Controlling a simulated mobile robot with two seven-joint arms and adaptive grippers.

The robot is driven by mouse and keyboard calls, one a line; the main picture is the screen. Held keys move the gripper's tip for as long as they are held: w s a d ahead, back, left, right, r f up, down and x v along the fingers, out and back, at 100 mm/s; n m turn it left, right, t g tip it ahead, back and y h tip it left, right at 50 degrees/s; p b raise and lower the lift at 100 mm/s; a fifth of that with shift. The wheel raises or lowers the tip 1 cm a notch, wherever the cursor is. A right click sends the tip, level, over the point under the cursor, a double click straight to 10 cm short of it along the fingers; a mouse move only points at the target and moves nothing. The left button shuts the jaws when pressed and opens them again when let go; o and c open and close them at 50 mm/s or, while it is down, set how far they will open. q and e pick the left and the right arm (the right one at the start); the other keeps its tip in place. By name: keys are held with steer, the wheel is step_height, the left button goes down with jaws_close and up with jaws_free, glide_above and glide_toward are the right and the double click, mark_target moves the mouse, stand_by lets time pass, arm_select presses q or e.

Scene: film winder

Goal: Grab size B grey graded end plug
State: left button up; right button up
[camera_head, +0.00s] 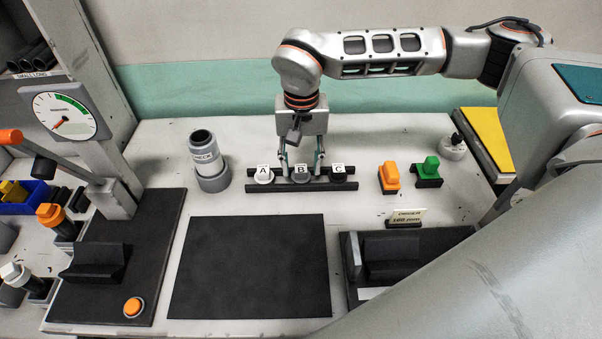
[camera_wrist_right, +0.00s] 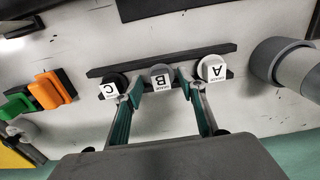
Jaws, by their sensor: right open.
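The grey end plug marked B (camera_head: 300,173) sits in the middle of a black rack (camera_head: 287,186), between a white plug marked A (camera_head: 264,175) and a black plug marked C (camera_head: 338,172). In the right wrist view the B plug (camera_wrist_right: 162,77) lies between the fingertips, with plug A (camera_wrist_right: 212,68) and plug C (camera_wrist_right: 114,86) just outside them. My right gripper (camera_head: 301,165) points down over the rack. It is open, one finger on either side of plug B (camera_wrist_right: 163,85). I cannot tell whether the fingers touch the plug. My left gripper is not in view.
A grey cylinder marked CHECK (camera_head: 204,153) stands left of the rack. Orange (camera_head: 389,177) and green (camera_head: 429,171) pieces stand to the right. A black mat (camera_head: 250,265) lies empty in front. A dial gauge (camera_head: 66,116) and lever press stand at the left.

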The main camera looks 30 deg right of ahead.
steer(key=shift+f, duration=0.55)
steer(key=c, duration=0.9)
steer(key=shift+r, duration=0.15)
